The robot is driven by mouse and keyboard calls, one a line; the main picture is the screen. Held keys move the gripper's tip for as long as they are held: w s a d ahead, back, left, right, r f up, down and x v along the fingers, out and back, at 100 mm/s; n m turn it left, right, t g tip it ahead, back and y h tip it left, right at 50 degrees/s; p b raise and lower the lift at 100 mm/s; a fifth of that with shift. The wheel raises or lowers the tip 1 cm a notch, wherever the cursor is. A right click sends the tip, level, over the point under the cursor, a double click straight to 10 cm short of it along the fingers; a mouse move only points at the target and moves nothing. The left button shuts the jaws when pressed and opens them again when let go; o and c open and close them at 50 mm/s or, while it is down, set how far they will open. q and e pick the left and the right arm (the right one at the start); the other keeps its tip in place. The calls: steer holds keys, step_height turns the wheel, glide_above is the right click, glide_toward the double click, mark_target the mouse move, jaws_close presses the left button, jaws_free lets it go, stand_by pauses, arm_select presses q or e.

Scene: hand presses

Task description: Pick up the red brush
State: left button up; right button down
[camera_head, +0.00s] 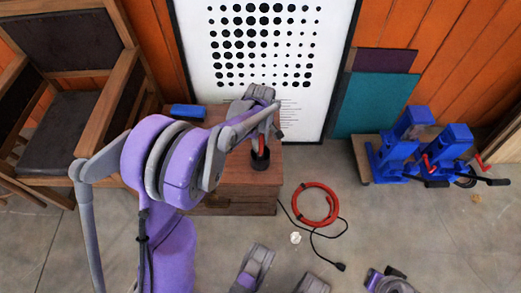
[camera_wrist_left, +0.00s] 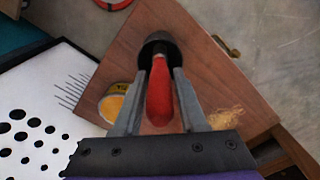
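The red brush stands upright in a dark round cup, its red handle (camera_wrist_left: 159,95) up in the left wrist view. In the head view, a bit of the red handle (camera_head: 261,143) shows above the dark cup (camera_head: 260,160) on the wooden cabinet. My left gripper (camera_wrist_left: 160,75) is at the handle, one finger on each side. A narrow gap seems to show between handle and fingers. In the head view, my left gripper (camera_head: 265,118) is over the cup and partly hides the brush. The brush's lower end is hidden in the cup. My right gripper cannot be made out.
The wooden cabinet (camera_head: 235,185) also bears a blue box (camera_head: 187,111). The wrist view shows a yellow round item (camera_wrist_left: 113,106) and a straw-coloured tuft (camera_wrist_left: 226,118) close by. A chair (camera_head: 70,115) stands left, blue presses (camera_head: 395,150) right, and a red hose coil (camera_head: 315,204) lies on the floor.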

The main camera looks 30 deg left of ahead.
arm_select(q)
jaws_close()
steer(key=shift+r, duration=0.15)
